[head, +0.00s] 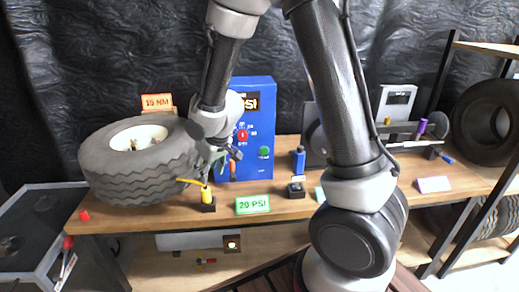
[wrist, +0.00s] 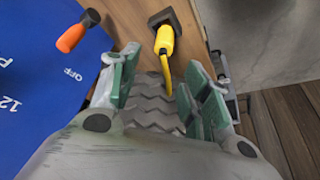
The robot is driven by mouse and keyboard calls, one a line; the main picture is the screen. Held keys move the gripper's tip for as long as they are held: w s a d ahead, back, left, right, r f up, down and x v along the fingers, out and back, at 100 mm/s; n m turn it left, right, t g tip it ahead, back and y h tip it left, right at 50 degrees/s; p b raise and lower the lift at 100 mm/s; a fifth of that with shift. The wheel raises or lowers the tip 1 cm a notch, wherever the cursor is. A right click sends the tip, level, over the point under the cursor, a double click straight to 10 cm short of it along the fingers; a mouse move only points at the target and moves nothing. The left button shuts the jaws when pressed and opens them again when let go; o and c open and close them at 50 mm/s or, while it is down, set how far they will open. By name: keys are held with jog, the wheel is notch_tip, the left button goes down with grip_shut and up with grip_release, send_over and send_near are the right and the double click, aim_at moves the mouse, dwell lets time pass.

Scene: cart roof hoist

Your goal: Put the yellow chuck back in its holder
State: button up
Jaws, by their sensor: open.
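The yellow chuck (head: 207,193) stands at the front edge of the bench, its lower end at a small black holder (head: 208,206). It appears seated upright there. In the wrist view the chuck (wrist: 165,42) meets the dark square holder (wrist: 178,18), and its thin yellow end points back between my fingers. My gripper (head: 209,170) is open just above the chuck in the head view. In the wrist view my gripper (wrist: 160,88) has its green-padded fingers apart, and nothing is clamped between them. The chuck's body lies beyond the fingertips.
A large tire (head: 140,165) lies left of the chuck. A blue inflator box (head: 252,130) with an orange-handled knob (wrist: 72,38) stands close behind. The bench's front edge is close.

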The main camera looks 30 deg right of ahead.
jog(key=s+d+r+m+h, duration=0.1)
jog(key=s+d+r, duration=0.3)
jog(key=d+r, duration=0.25)
jog(key=s+d+r+m, duration=0.1)
jog(key=s+d+r, duration=0.2)
jog(key=d+r, duration=0.35)
jog(key=s+d+r+m, duration=0.1)
jog(key=s+d+r, duration=0.2)
jog(key=s, duration=0.6)
jog(key=s+d+r+m, duration=0.1)
jog(key=s+d+r, duration=0.2)
jog(key=s+r, duration=0.2)
jog(key=s, duration=0.3)
jog(key=shift+s+d+r+m+h, duration=0.2)
jog(key=shift+s+d+m+h, duration=0.15)
jog(key=shift+s+m+h, duration=0.05)
